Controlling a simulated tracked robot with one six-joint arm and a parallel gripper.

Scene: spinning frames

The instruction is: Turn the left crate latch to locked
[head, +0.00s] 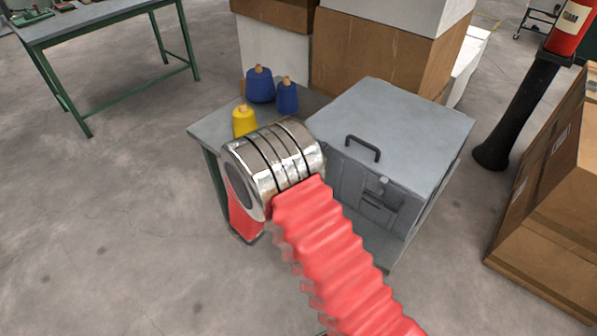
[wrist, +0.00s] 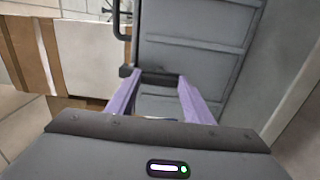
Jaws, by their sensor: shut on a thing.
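The grey crate (head: 410,120) stands on a small table, with a dark handle (head: 350,146) near its front top edge. Its right latch (head: 382,188) shows on the front face. The left side of the front is hidden behind my arm in the head view. In the wrist view, my gripper (wrist: 158,77) has its two purple fingers against the crate front (wrist: 195,28). They are shut on a small dark piece, the left latch (wrist: 157,73), whose exact angle I cannot tell. The handle also shows in the wrist view (wrist: 117,20).
Blue spools (head: 260,85) and a yellow spool (head: 244,121) stand on the table (head: 207,131) left of the crate. Cardboard boxes (head: 385,50) rise behind it, and more boxes (head: 545,200) stand at right. A black post (head: 515,115) is nearby.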

